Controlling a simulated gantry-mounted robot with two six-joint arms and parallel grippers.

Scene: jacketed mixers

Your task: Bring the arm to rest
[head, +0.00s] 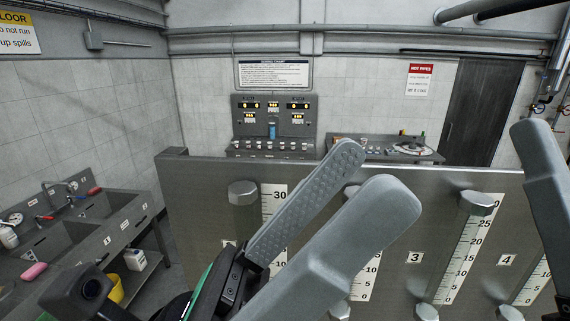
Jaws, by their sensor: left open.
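My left gripper (368,178) reaches in from the bottom, its two long grey fingers pointing up and to the right. The fingers are apart, with nothing seen between them. They stand in front of the metal panel (400,205) and hide part of its scales. Whether they touch it I cannot tell. At the right edge, part of my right gripper (540,165) shows as one grey finger. The rest of it is outside the picture, so its opening cannot be seen.
The panel carries numbered scales (465,250) and grey knobs (478,203). Behind it stand a control console (273,125) and a side bench (385,150). A sink counter (100,225) is at the left, with a yellow bucket (115,290) below. Floor shows between counter and panel.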

